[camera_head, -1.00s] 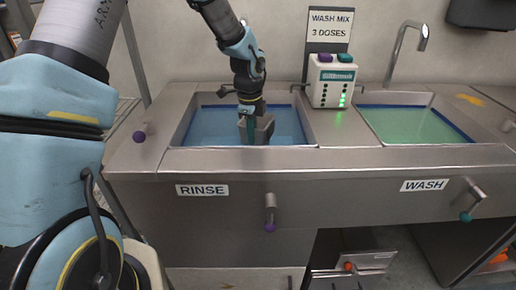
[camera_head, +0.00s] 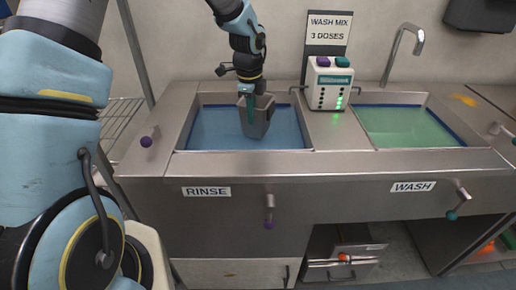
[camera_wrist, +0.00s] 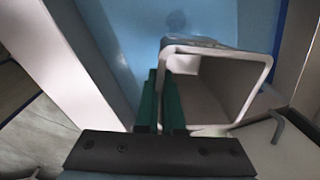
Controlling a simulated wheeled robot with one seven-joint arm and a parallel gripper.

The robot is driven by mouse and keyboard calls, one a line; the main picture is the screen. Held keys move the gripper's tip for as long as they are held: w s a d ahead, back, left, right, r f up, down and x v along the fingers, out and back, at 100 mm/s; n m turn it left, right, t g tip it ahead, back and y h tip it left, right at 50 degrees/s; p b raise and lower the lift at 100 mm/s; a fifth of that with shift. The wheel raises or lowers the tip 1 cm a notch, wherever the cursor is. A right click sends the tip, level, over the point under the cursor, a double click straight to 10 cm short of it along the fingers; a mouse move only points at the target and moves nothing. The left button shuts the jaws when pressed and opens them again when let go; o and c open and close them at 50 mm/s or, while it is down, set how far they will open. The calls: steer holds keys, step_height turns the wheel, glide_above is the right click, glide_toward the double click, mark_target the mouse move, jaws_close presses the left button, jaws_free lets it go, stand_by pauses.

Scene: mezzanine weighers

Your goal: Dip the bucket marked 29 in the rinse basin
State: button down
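A grey bucket (camera_head: 262,117) hangs from my gripper (camera_head: 251,92) over the rinse basin (camera_head: 205,130), which holds blue liquid. The label plate under this basin reads RINSE. In the wrist view the green fingers of my gripper (camera_wrist: 160,105) are closed on the near wall of the bucket (camera_wrist: 215,50), whose open mouth faces the camera and looks empty. The bucket is tilted a little. I cannot tell whether its bottom touches the liquid. No number on the bucket can be read.
The wash basin (camera_head: 405,127) with green liquid is at the right. A white dispenser (camera_head: 330,84) with purple and teal buttons stands between the basins. Lever handles (camera_head: 269,208) are on the counter front. A faucet (camera_head: 397,50) rises behind the wash basin.

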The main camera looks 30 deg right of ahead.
steer(key=shift+r+p, duration=3.1)
steer(key=shift+r, duration=1.05)
steer(key=shift+f, duration=0.1)
